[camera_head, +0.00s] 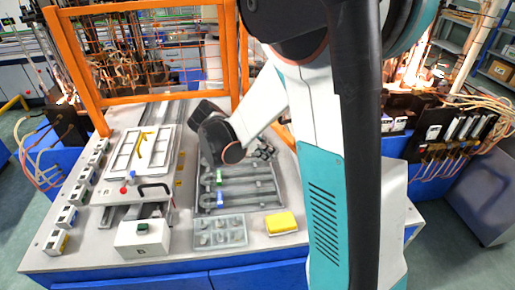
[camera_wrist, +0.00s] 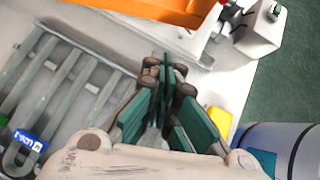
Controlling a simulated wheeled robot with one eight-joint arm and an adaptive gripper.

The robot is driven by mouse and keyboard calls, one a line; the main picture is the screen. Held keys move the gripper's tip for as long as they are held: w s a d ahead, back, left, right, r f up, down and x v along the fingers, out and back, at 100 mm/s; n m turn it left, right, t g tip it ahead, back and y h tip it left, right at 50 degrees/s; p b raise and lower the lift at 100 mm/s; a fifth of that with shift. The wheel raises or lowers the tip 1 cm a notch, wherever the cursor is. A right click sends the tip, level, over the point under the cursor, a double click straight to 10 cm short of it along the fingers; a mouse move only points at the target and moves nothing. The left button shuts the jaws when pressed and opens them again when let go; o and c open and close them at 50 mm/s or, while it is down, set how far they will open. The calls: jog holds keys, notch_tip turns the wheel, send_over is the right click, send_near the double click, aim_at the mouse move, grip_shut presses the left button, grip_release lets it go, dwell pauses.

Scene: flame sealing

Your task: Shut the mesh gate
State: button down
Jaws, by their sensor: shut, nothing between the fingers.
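The mesh gate cannot be told for certain from the fixed guard. An orange frame with wire mesh (camera_head: 165,99) stands upright across the back of the worktable in the head view. An orange bar (camera_wrist: 150,9) crosses the top of the wrist view, but I cannot tell which part it is. My gripper (camera_head: 265,152) is over the right part of the table, in front of the frame and apart from it. In the wrist view my gripper's green fingers (camera_wrist: 166,78) are together and empty. My arm hides the frame's right side.
A grey rack with tubes (camera_head: 240,188) lies below my gripper. A yellow block (camera_head: 281,222) and a tray of small parts (camera_head: 220,232) are at the front. A white tray fixture (camera_head: 141,153) stands left. Cables and tools (camera_head: 450,130) crowd the right.

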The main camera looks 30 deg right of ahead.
jog(key=d, duration=0.3)
jog(key=shift+s+d, duration=0.25)
jog(key=shift+d, duration=0.15)
